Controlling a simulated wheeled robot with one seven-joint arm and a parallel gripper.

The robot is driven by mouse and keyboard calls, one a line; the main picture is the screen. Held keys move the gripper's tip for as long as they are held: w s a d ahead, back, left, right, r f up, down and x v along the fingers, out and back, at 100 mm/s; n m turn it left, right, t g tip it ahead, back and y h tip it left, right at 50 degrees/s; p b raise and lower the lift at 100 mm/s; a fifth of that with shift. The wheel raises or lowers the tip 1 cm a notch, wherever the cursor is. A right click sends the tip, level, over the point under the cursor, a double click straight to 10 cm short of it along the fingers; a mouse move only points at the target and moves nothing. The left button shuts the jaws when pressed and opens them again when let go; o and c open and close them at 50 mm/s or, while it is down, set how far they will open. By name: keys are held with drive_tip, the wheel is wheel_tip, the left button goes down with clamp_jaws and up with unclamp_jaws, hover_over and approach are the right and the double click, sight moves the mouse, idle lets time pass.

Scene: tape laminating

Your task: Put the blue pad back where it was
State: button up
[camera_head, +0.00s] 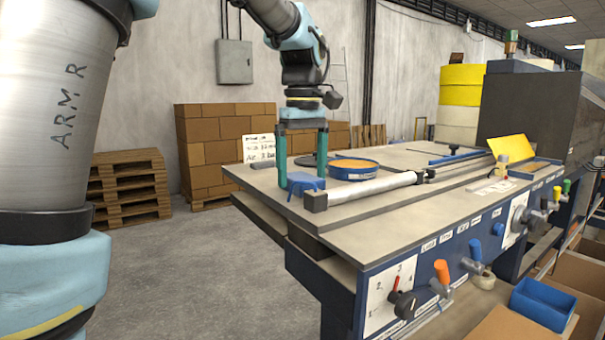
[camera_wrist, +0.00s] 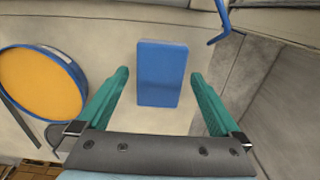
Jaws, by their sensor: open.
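The blue pad (camera_head: 304,182) is a flat rectangular block lying on the near left part of the machine's table top. It also shows whole in the wrist view (camera_wrist: 162,74), upper middle. My gripper (camera_head: 303,172) has two green fingers pointing down over the pad. In the wrist view my gripper (camera_wrist: 159,76) is open, with one finger on each side of the pad and a visible gap on both sides. Nothing is held. I cannot tell how high the fingertips are above the table.
A round blue-rimmed dish with an orange top (camera_head: 353,167) stands right of the pad. A pale roller bar (camera_head: 375,188) lies close in front. A thin blue hooked piece (camera_wrist: 221,22) is near the right finger. A white sign (camera_head: 258,149) stands behind. The table's left edge is close.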

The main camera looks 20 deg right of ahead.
sight(303, 177)
wheel_tip(303, 177, up, 12)
drive_tip(key=shift+f, duration=0.25)
idle(0.5)
